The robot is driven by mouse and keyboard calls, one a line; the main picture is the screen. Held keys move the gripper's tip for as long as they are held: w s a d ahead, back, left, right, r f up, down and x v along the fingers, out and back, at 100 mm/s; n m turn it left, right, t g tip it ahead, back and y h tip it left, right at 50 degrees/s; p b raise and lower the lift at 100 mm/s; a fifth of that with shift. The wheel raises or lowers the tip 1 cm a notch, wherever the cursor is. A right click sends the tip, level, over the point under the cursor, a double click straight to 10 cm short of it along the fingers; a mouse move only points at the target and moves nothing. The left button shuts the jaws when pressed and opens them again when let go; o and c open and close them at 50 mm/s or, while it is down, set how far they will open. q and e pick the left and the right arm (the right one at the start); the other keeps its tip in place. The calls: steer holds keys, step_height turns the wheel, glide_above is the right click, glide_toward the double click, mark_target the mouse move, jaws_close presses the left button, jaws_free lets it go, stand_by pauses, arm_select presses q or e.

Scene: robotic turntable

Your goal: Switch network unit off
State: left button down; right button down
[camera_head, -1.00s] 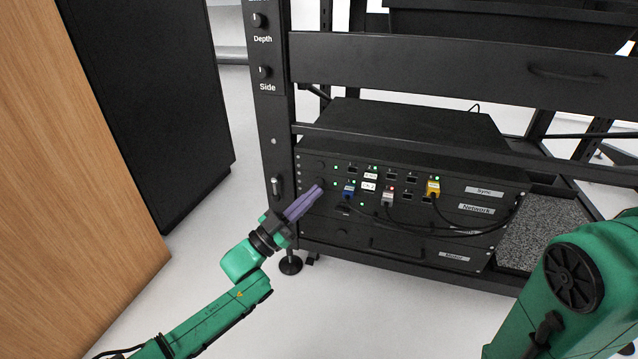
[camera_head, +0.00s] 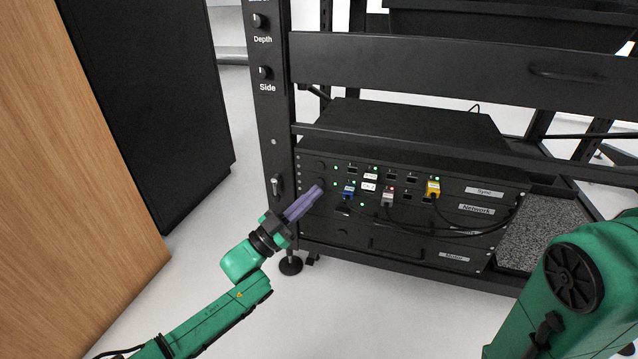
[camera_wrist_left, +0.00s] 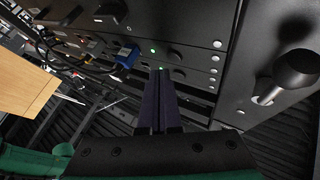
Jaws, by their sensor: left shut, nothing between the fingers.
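The network unit (camera_head: 476,209) is the black rack panel labelled "Network", in the lower part of the frame, between the "Sync" and "Motor" labels. Small green lights glow on the panels, and blue, grey and yellow plugs with black cables sit in the ports. My right gripper is out of view.
A rack post (camera_head: 270,120) with "Depth" and "Side" knobs stands left of the panels. A black cabinet (camera_head: 150,90) and a wooden panel (camera_head: 85,170) stand further left. A grey speckled tray (camera_head: 545,235) lies at right. The floor in front is clear.

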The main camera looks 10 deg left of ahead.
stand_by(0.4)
arm_select(q)
steer(key=shift+w, duration=0.45)
steer(key=shift+w+b, duration=0.4)
steer(key=shift+b, duration=0.2)
steer(key=shift+s+p, duration=0.9)
steer(key=shift+p, duration=0.05)
